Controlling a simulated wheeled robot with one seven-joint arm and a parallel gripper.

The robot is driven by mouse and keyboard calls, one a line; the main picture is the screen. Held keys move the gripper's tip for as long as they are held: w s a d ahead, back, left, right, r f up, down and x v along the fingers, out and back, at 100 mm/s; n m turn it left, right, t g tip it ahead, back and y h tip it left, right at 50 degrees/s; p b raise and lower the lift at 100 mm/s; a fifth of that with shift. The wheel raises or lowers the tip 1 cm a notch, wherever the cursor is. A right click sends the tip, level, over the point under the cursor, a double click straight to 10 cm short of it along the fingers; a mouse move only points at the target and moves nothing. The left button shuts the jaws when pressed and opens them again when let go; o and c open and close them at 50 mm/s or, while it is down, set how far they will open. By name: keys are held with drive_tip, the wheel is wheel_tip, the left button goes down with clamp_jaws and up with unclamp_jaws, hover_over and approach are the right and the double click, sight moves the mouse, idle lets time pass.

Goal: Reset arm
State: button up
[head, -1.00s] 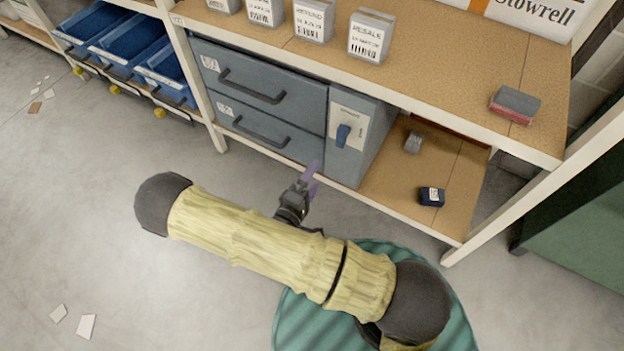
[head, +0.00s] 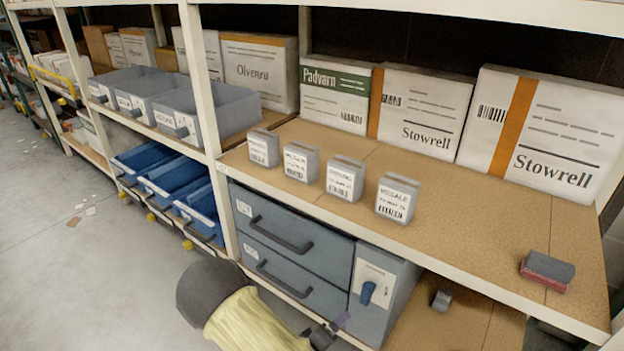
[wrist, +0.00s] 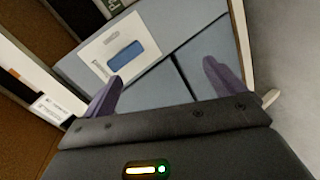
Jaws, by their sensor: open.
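My gripper (wrist: 165,93) shows in the wrist view with its two purple fingers apart and nothing between them. It faces the blue-grey drawer cabinet (wrist: 190,45), whose white switch plate with a blue handle (wrist: 124,56) is beyond the left finger. In the head view, my gripper (head: 335,330) is at the bottom edge, in front of the lower drawer (head: 290,277), and only partly visible. The upper drawer (head: 285,230) and lower drawer look shut. The blue handle (head: 368,291) points down.
Labelled grey blocks (head: 340,178) stand in a row on the shelf board (head: 460,205). A red-and-grey block (head: 547,270) lies at its right. A small grey block (head: 441,299) is on the lower shelf. Blue bins (head: 172,182) are at left; the floor (head: 60,270) there is mostly open.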

wheel_tip(320, 180, up, 11)
drive_tip(key=d+m+g+y, duration=0.1)
drive_tip(key=m+g+y, duration=0.4)
drive_tip(key=y, duration=0.3)
drive_tip(key=s+d+r+m+g, duration=0.2)
drive_tip(key=s+d+r, duration=0.7)
drive_tip(key=s+r, duration=0.1)
wheel_tip(320, 180, up, 28)
drive_tip(key=p, duration=2.7)
drive_tip(key=shift+d+f+g, duration=0.15)
drive_tip(key=shift+f+g, duration=0.05)
drive_tip(key=shift+g, duration=0.1)
drive_tip(key=shift+s, duration=0.1)
